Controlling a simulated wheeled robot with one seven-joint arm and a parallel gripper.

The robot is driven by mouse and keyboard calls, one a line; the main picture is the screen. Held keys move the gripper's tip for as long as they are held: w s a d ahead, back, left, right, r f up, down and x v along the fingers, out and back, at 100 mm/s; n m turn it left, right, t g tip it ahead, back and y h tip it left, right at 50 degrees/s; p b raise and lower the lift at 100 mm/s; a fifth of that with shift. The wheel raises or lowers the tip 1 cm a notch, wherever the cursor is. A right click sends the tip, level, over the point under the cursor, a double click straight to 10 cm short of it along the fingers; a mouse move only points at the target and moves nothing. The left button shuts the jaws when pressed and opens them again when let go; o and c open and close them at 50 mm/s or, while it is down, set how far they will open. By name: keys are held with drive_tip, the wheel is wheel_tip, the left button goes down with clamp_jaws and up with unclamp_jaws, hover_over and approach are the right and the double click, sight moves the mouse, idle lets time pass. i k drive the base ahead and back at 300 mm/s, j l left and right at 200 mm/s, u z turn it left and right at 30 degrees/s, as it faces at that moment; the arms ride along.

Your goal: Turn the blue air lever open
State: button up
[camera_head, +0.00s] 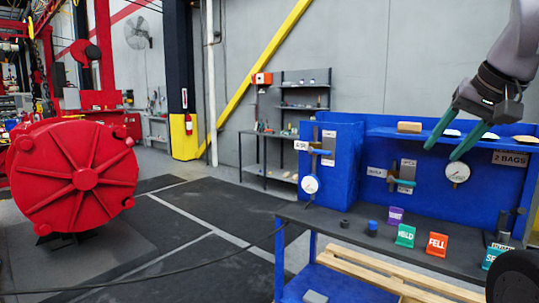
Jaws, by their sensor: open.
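A small valve (318,148) is mounted on the blue side panel at the left end of the bench, next to a white label (301,145) that seems to read "AIR". Its lever is too small for me to make out its colour or angle surely. A second valve (403,180) with a teal, roughly level handle is on the blue back panel, beside another label (377,172). My gripper (441,152) is at the upper right, open and empty, with its teal fingers pointing down and left. It is right of both valves and appears apart from them.
Gauges (309,184) and (457,172) sit near the valves. A blue shelf (380,126) with small items crosses behind my gripper. Coloured labelled holders (437,245) stand on the dark bench (340,230). A pallet (390,280) lies beneath. The floor left is open before a red drum (75,178).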

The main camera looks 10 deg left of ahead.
sight(311, 149)
drive_tip(key=u, duration=0.25)
drive_tip(key=i+u, duration=0.25)
drive_tip(key=i, duration=0.2)
drive_tip(key=i+l+u, duration=0.25)
drive_tip(key=i, duration=0.15)
